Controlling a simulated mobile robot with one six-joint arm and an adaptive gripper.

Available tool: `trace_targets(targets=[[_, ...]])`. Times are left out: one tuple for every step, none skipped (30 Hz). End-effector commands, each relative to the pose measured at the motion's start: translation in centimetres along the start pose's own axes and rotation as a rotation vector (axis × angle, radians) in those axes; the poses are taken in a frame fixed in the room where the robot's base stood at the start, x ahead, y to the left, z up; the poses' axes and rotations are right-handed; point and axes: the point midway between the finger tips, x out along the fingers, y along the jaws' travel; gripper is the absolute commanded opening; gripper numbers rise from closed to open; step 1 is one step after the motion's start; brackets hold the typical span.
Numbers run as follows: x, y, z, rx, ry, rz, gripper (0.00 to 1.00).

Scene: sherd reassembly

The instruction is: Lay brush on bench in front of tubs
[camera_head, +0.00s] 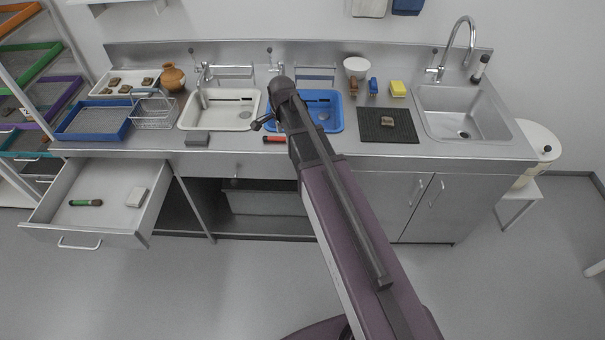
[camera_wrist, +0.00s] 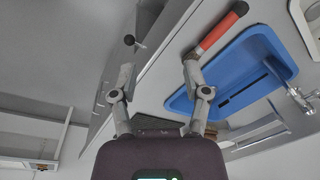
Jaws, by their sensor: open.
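A brush with a red handle (camera_head: 274,139) lies on the bench in front of the tubs, near the bench's front edge. It also shows in the wrist view (camera_wrist: 222,31), close to the tip of the right finger; I cannot tell whether they touch. The white tub (camera_head: 188,122) and the blue tub (camera_head: 338,124) are set side by side in the bench (camera_head: 225,146). My gripper (camera_wrist: 160,68) is open, with nothing between its fingers, over the bench's front edge. My arm hides part of the blue tub. A green-handled brush (camera_head: 86,203) lies in the open drawer.
The open drawer (camera_head: 78,229) juts out at the left. A grey block (camera_head: 197,139) lies before the white tub. A wire basket (camera_head: 153,116) and a blue tray (camera_head: 70,124) stand left of it. A dark mat (camera_head: 402,133) with a sherd (camera_head: 387,121) lies at the right.

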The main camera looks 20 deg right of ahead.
Motion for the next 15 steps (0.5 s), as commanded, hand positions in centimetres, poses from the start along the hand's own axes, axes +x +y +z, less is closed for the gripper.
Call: trace_targets(targets=[[-0.2, 1.6, 0.5, -0.069, -0.003, 0.005, 0.61], [-0.2, 2.3, 0.6, -0.114, -0.006, 0.009, 0.61], [-0.3, 3.2, 0.9, -0.176, -0.009, 0.014, 0.61], [-0.4, 3.8, 1.0, -0.223, -0.012, 0.018, 0.61], [-0.5, 4.5, 1.2, -0.268, -0.015, 0.021, 0.61], [-0.6, 5.3, 1.4, -0.33, -0.019, 0.025, 0.61], [-0.6, 6.0, 1.6, -0.376, -0.022, 0.027, 0.61], [-0.7, 6.6, 1.8, -0.422, -0.025, 0.03, 0.61], [-0.8, 7.5, 2.0, -0.483, -0.03, 0.034, 0.61], [-0.8, 8.2, 2.2, -0.53, -0.034, 0.036, 0.61], [-0.9, 8.8, 2.4, -0.575, -0.038, 0.039, 0.61], [-1.0, 9.7, 2.6, -0.637, -0.044, 0.042, 0.61], [-1.1, 10.3, 2.8, -0.683, -0.048, 0.044, 0.61], [-1.2, 11.0, 3.0, -0.729, -0.052, 0.045, 0.61], [-1.2, 11.8, 3.2, -0.79, -0.058, 0.048, 0.61]])
